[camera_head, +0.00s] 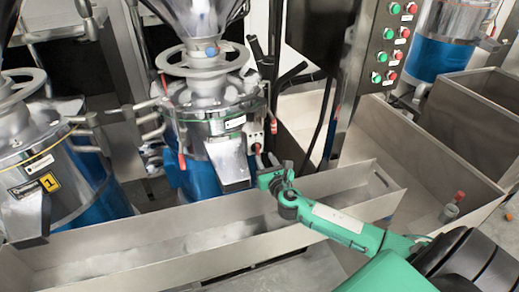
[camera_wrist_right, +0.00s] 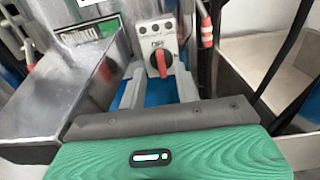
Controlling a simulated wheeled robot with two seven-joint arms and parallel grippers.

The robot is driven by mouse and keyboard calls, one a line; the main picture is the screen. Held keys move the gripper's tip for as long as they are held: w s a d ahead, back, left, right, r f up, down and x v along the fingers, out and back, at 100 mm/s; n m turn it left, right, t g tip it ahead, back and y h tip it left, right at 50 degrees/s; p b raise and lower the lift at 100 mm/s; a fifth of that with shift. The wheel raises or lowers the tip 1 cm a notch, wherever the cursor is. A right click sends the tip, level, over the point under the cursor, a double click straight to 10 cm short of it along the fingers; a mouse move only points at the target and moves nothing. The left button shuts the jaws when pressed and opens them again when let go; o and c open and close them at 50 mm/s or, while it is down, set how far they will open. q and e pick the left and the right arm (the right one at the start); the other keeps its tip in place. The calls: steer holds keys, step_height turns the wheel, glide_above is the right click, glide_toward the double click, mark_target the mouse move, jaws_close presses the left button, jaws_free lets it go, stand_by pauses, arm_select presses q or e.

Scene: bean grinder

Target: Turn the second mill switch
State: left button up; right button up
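The second mill (camera_head: 205,115) is the steel and blue machine in the middle of the head view, right of the mill marked 1 (camera_head: 48,183). Its switch is a small light-grey box with a red knob (camera_head: 256,148) on the mill's right side. In the right wrist view the red knob (camera_wrist_right: 160,62) sits upright in the middle, just beyond the fingertips. My right gripper (camera_head: 265,168) is just below the switch; in the wrist view its two fingers (camera_wrist_right: 160,82) are apart with nothing between them. I cannot tell whether they touch the knob. My left gripper is not in view.
A long steel trough (camera_head: 150,245) runs in front of the mills, beneath my right arm. The mill's steel spout (camera_wrist_right: 75,75) is close on the left in the wrist view. A control panel (camera_head: 385,50) with green and red buttons and another steel bin (camera_head: 420,150) stand to the right.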

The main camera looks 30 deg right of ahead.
mark_target(259, 148)
steer(key=shift+x, duration=3.1)
jaws_close()
